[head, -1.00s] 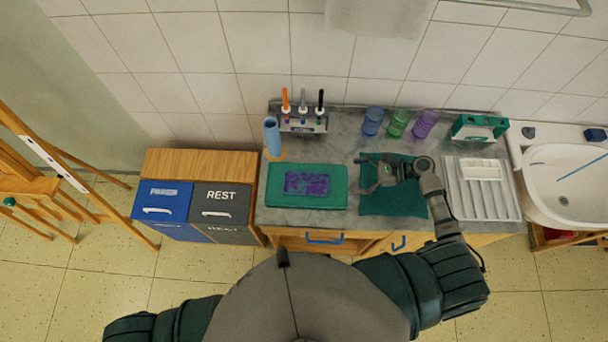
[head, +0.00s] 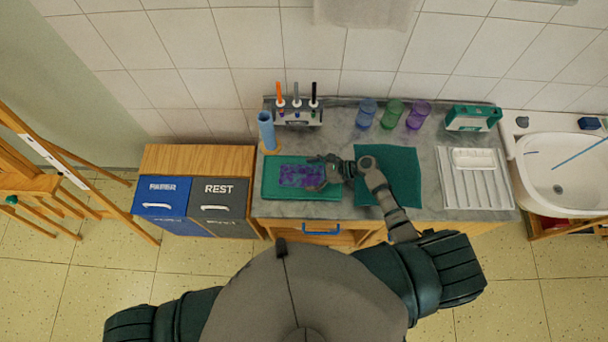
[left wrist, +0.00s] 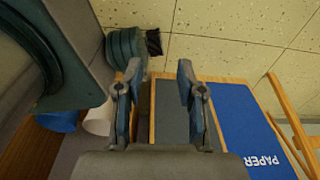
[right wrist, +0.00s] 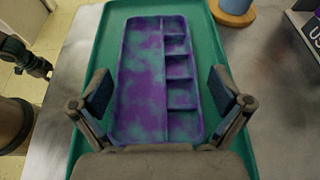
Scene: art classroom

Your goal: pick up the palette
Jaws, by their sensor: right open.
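The palette (head: 292,176) is a purple and teal tray with one long well and several small compartments. It lies flat on a green tray (head: 270,188) on the counter. The right wrist view shows it whole apart from its near end, where the palette (right wrist: 145,75) meets my gripper's body in the picture. My right gripper (head: 318,172) is open and empty above the palette's right end. In the right wrist view, its fingers (right wrist: 160,85) stand apart on either side of the palette. My left gripper (left wrist: 159,70) is open and empty, over the floor and bins, away from the palette.
Several coloured cups (head: 392,114) stand at the back. Bins (head: 220,205) stand left.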

